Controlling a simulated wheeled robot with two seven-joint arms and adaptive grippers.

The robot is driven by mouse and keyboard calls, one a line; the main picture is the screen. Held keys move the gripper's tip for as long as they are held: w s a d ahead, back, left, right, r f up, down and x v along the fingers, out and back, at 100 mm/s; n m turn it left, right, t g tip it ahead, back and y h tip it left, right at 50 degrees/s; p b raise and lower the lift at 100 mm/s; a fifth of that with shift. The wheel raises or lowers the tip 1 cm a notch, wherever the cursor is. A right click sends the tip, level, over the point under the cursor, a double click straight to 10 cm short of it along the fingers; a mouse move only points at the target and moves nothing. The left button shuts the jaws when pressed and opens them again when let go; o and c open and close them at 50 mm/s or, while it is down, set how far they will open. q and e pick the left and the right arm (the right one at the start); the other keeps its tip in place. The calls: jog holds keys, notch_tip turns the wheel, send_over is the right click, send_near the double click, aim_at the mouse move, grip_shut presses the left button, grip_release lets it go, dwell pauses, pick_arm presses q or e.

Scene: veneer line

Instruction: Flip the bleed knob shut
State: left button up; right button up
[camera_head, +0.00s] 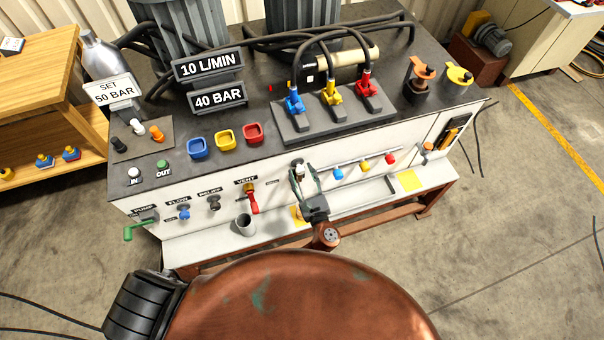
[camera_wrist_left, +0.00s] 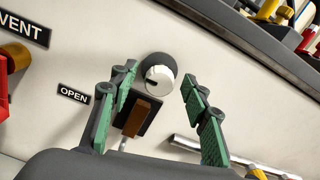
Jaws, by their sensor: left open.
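The round bleed knob (camera_wrist_left: 158,76), with a white face, a small black mark and a dark rim, is on the pale front panel of the bench. It also shows small in the head view (camera_head: 298,166). An OPEN label (camera_wrist_left: 73,94) is to its left, and a black plate with a brown piece (camera_wrist_left: 136,117) is just below it. My left gripper (camera_head: 303,170) is open, its green-padded fingers (camera_wrist_left: 160,80) on either side of the knob in the picture. A gap shows on both sides; I cannot tell how far off the panel the fingertips are. My right gripper is not in view.
A red-handled VENT valve (camera_head: 252,200) is left of the knob on the same panel. A pale rail (camera_wrist_left: 195,148) runs below right. A grey cup (camera_head: 245,225) stands on the lower shelf. Coloured hose couplings (camera_head: 330,95) and the bench-top edge are above.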

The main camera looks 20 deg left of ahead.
pick_arm(q)
jog(key=shift+c, duration=0.2)
jog(key=c, duration=1.1)
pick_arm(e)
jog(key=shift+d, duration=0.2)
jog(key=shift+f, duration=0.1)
pick_arm(q)
jog(key=n+b, duration=0.3)
jog(key=n, duration=0.1)
jog(key=shift+f, duration=0.25)
jog(key=n+b, duration=0.4)
jog(key=n, duration=0.1)
jog(key=shift+s+f+n, duration=0.1)
jog(key=shift+n, duration=0.2)
jog(key=n+b, duration=0.5)
jog(key=shift+f, duration=0.1)
jog(key=shift+n+b, duration=1.25)
jog(key=shift+n, duration=0.45)
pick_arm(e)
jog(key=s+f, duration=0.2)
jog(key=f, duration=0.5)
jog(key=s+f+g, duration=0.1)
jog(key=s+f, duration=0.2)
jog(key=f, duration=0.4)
pick_arm(q)
jog(key=shift+r, duration=0.2)
